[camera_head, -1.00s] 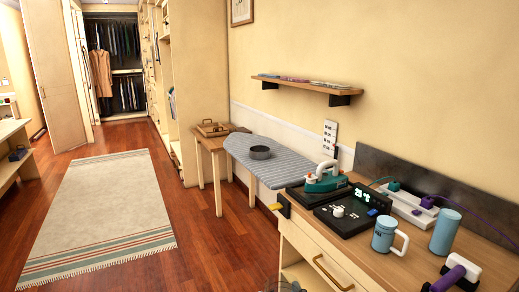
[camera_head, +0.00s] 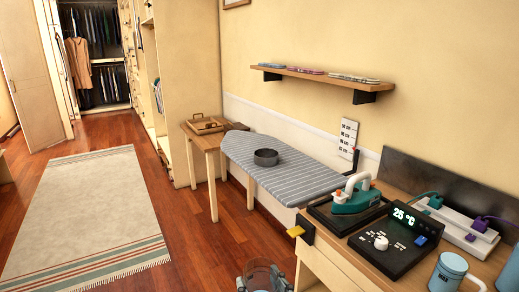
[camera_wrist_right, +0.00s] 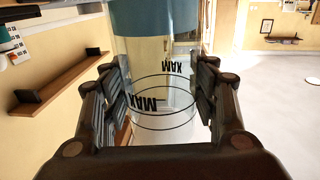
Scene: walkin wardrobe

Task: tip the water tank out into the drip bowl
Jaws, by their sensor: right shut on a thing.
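The water tank (camera_head: 262,270) is a clear cylinder at the bottom edge of the head view. In the right wrist view the tank (camera_wrist_right: 160,95) shows MAX marks, ring lines and a teal end at the top of the picture. My right gripper (camera_wrist_right: 162,80) is shut on it, one finger on each side; the gripper (camera_head: 264,284) also shows at the head view's bottom edge. The water level inside cannot be made out. The drip bowl (camera_head: 266,157), dark grey and round, sits upright on the striped ironing board (camera_head: 300,180), beyond and apart from the tank. My left gripper is not in view.
A bench at right holds a teal iron (camera_head: 355,198), a black control box (camera_head: 395,243) reading 25 °C, a power strip (camera_head: 455,225) and a blue mug (camera_head: 450,273). A wall shelf (camera_head: 320,80) hangs above the board. The floor left of the board is open, with a rug (camera_head: 85,220).

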